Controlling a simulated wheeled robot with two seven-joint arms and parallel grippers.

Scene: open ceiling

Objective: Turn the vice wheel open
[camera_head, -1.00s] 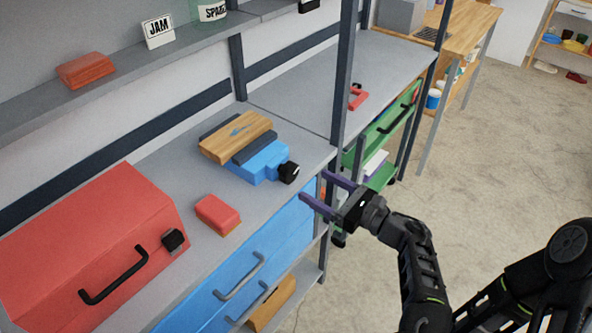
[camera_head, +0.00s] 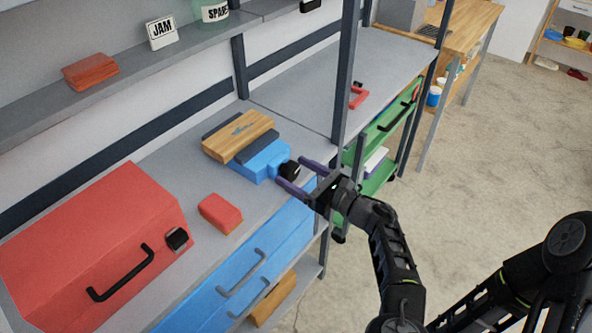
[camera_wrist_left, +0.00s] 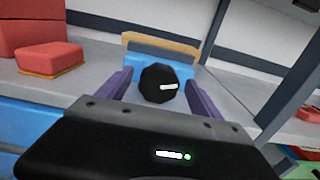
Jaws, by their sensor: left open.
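The blue vice (camera_head: 262,160) stands on the grey bench with a wooden block (camera_head: 238,136) held in its dark jaws. Its black wheel (camera_head: 289,170) faces my left gripper (camera_head: 291,172). In the left wrist view the wheel (camera_wrist_left: 155,84) is a faceted black knob with a white mark pointing right. The left gripper (camera_wrist_left: 159,88) is open, with one purple finger on each side of the wheel. Gaps show between the wheel and both fingers in the wrist view. The right gripper is not in view.
A red toolbox (camera_head: 95,240) and a red-and-orange block (camera_head: 220,213) sit on the bench left of the vice. A dark shelf post (camera_head: 345,75) rises just behind the gripper. Blue drawers (camera_head: 240,270) lie below; open floor is at right.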

